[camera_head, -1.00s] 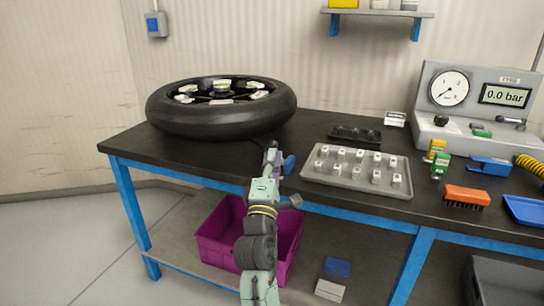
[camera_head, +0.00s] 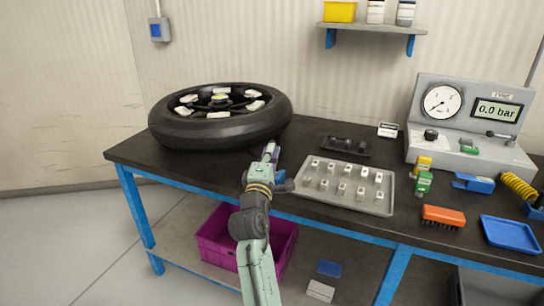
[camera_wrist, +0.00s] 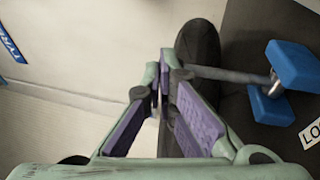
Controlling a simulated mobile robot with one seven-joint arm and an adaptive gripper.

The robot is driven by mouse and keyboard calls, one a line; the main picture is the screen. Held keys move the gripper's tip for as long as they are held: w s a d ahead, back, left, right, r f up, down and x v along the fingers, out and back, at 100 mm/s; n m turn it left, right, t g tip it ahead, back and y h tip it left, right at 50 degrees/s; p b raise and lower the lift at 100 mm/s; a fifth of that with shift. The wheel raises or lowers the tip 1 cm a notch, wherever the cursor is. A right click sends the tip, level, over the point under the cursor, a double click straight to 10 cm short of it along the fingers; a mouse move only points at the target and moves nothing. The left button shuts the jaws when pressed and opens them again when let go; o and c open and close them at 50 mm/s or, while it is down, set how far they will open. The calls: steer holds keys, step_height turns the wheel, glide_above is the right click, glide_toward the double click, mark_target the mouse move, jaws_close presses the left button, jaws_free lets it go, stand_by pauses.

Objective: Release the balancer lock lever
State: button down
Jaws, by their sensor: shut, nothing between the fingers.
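My gripper (camera_head: 270,149) is over the bench just in front of the wheel's right side, with its fingers closed together and empty. In the wrist view the fingertips (camera_wrist: 161,75) nearly meet, with purple pads on the inner faces. A grey metal rod with a blue block-like handle (camera_wrist: 292,64), seemingly the lock lever, lies to the right of the fingers there, apart from them. A label reading "LO" (camera_wrist: 312,133) is cut off beside it. The black-tyred wheel (camera_head: 218,128) lies flat on the bench. In the head view I cannot make out the lever clearly.
A grey tray of small weights (camera_head: 343,187) lies right of my gripper. A dark tray (camera_head: 347,147) is behind it. A gauge unit reading 0.0 bar (camera_head: 470,125) stands at the right. A purple crate (camera_head: 215,245) sits below. The bench's front edge is under my arm.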

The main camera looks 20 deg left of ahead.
steer(key=w, duration=0.8)
steer(key=shift+w+b, duration=0.35)
steer(key=shift+b, duration=0.1)
steer(key=shift+d, duration=0.1)
stand_by(0.3)
